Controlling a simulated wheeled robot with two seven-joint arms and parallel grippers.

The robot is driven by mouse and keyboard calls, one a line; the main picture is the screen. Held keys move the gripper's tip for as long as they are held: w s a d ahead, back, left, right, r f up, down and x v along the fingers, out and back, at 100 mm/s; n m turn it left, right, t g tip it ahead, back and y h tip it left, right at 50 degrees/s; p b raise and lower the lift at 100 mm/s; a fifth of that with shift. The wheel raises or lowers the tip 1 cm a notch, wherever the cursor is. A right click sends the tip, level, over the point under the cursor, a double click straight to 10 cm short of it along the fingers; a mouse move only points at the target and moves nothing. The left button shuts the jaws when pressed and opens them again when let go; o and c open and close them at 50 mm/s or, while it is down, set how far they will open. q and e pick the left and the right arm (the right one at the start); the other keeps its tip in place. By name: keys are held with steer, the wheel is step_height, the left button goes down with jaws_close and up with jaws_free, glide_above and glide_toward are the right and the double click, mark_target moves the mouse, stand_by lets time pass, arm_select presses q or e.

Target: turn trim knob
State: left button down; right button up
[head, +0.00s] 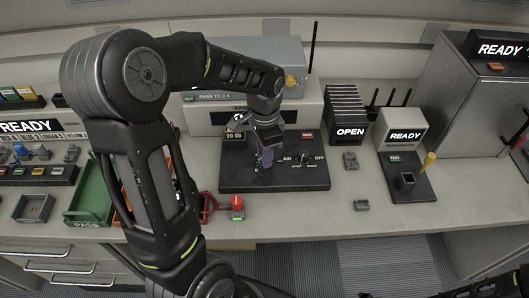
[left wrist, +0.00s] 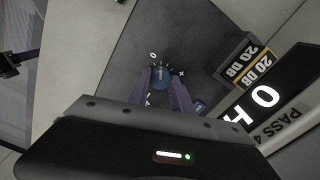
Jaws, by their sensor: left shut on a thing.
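The trim knob (left wrist: 160,75) is a small blue round knob with a pale pointer line, on a dark panel (left wrist: 118,60) with 0 and + marks around it. In the head view the panel (head: 230,178) stands on the counter, and the knob is hidden behind my gripper. My left gripper (left wrist: 163,85) reaches down over the panel, its purple fingers closed on the two sides of the knob; it also shows in the head view (head: 265,160). The pointer line points roughly to the top of the wrist picture, between 0 and +. My right gripper is not clearly in view.
A "20 DB" display (left wrist: 247,68) stands close beside the fingers. An AIR/OFF switch (head: 303,159) is to the right on the panel. A red knob (head: 237,202) is in front, and a green PASS tray (head: 92,190) is left. Bare counter (head: 300,215) lies in front.

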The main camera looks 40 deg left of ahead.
stand_by(0.4)
arm_select(q)
steer(key=c, duration=1.1)
jaws_free()
steer(key=shift+r, duration=0.1)
step_height(320, 180, up, 8)
steer(key=shift+f, duration=0.15)
